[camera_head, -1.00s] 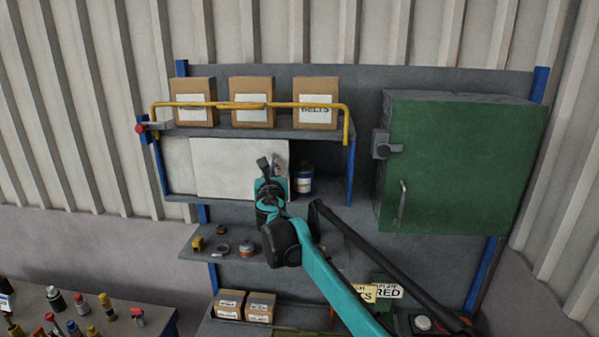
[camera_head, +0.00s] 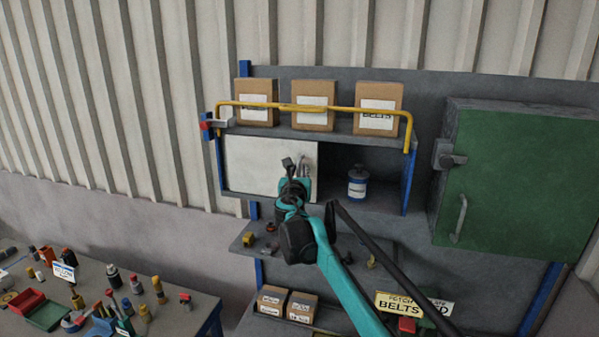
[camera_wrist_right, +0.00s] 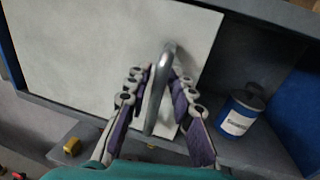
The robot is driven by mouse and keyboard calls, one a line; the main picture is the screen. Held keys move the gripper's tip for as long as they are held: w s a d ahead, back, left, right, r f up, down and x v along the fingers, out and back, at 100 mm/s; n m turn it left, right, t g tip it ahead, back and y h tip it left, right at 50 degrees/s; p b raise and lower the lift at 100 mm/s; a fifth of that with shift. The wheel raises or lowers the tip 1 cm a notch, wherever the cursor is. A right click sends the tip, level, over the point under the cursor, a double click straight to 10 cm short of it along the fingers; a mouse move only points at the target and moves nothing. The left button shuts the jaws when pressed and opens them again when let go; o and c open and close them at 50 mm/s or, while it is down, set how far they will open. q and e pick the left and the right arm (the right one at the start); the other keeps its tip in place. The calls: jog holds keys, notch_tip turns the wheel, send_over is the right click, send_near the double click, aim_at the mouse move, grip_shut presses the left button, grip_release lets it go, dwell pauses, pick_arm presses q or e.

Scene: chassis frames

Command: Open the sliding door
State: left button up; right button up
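The sliding door (camera_head: 262,165) is a white panel in the middle shelf bay. It stands at the left end of the bay, and the right part of the bay is open. The grey bar handle (camera_wrist_right: 160,92) is near the door's right edge. My right gripper (camera_head: 300,163) is at this handle; in the wrist view its two fingers (camera_wrist_right: 161,72) stand on either side of the bar. Gaps show between bar and fingers; the right fingertip is close to it, and contact is unclear. My left gripper is out of view.
A blue canister (camera_head: 357,184) stands in the open part of the bay. Boxes (camera_head: 312,106) sit above behind a yellow rail (camera_head: 300,106). A green cabinet (camera_head: 520,185) is at the right. Small parts lie on the shelf below (camera_head: 240,238). A cluttered bench (camera_head: 190,318) is at lower left.

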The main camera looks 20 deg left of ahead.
jog(key=shift+s, duration=0.1)
jog(key=s+d, duration=0.2)
jog(key=s, duration=0.9)
jog(key=shift+s+d, duration=0.25)
jog(key=shift+s, duration=0.1)
jog(key=s+d+f+m+g+h+b, duration=0.1)
jog(key=s+d+f+m+h+b, duration=0.15)
jog(key=d+f+m+b, duration=0.55)
jog(key=s+d+f+m+g+h+b, duration=0.2)
jog(key=s+d+f+m+b, duration=0.2)
jog(key=d+f, duration=0.65)
jog(key=s+d+f+m+g+h+b, duration=0.1)
jog(key=s+d+f+m+h+b, duration=0.15)
jog(key=d+f+m+b, duration=0.7)
jog(key=s+d+f+m+g+y+b, duration=0.1)
jog(key=s+d+f+m+g+b, duration=0.2)
jog(key=s+d+f, duration=0.5)
jog(key=s+d+f+m+g+b, duration=0.1)
jog(key=s+d+f+m+b, duration=0.35)
jog(key=f, duration=0.65)
jog(key=s+f+m+g+y+b, duration=0.1)
jog(key=s+f+m+b, duration=0.3)
jog(key=f, duration=0.5)
jog(key=s+f+m+g+y+b, duration=0.1)
jog(key=s+f+m+b, duration=0.3)
jog(key=s+f, duration=0.5)
jog(key=shift+a+m+g+y, duration=0.2)
jog(key=shift+m+g+y, duration=0.1)
jog(key=shift+m, duration=0.3)
